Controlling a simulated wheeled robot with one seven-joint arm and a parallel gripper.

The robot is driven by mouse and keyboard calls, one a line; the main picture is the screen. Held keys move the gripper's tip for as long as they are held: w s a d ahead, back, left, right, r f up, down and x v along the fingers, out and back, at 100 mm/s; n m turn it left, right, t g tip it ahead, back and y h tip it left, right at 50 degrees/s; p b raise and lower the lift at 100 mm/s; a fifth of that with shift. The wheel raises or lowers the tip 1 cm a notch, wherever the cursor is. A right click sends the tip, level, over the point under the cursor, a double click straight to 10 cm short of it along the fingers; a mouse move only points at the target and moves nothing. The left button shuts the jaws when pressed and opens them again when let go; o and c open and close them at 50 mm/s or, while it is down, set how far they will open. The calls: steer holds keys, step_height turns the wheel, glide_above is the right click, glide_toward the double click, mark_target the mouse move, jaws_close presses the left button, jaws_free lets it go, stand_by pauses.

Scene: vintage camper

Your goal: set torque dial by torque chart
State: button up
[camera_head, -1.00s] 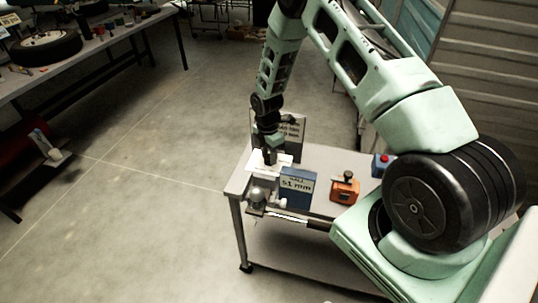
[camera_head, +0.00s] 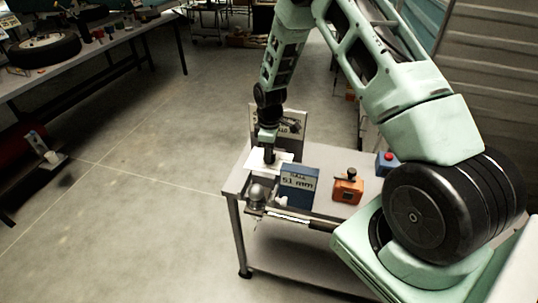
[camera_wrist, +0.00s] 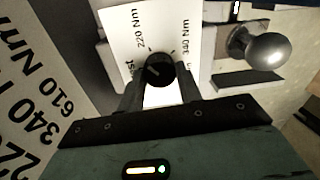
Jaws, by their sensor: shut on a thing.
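The black torque dial (camera_wrist: 157,69) sits on a white plate (camera_wrist: 118,32) in the wrist view. The plate's labels read 220 Nm and 340 Nm, with a partly hidden one at the left. A pale mark on the dial seems to point toward the lower left. My gripper (camera_wrist: 160,82) is shut on the dial, one finger on each side. The torque chart (camera_wrist: 32,115) stands beside it, with 220, 340 and 610 Nm readable and the rest cut off. In the head view, my gripper (camera_head: 268,153) is over the plate and the chart (camera_head: 293,124) stands behind it.
A silver tow ball (camera_wrist: 268,50) is beside the plate. A blue box (camera_head: 299,187) reading BALL 51 mm stands on the cart (camera_head: 330,160). An orange device (camera_head: 347,189) and a blue box with a red button (camera_head: 387,162) are farther right. Open floor lies left.

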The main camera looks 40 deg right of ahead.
mark_target(273, 154)
steer(key=m+b, duration=0.1)
steer(key=m, duration=0.3)
steer(key=shift+m+b, duration=0.3)
steer(key=shift+b, duration=0.05)
steer(key=m+b, duration=0.1)
steer(key=m, duration=0.3)
steer(key=shift+m, duration=0.3)
steer(key=m, duration=0.4)
steer(key=shift+t+b, duration=0.3)
steer(key=shift+b, duration=0.1)
steer(key=shift+d+r+m, duration=0.1)
steer(key=shift+m, duration=2)
steer(key=o, duration=1)
steer(key=shift+s, duration=0.1)
steer(key=r, duration=0.5)
steer(key=r+b, duration=0.1)
steer(key=r, duration=0.5)
steer(key=r+b, duration=0.1)
steer(key=r, duration=0.5)
steer(key=shift+s+d+r, duration=0.15)
steer(key=shift+s+d, duration=0.15)
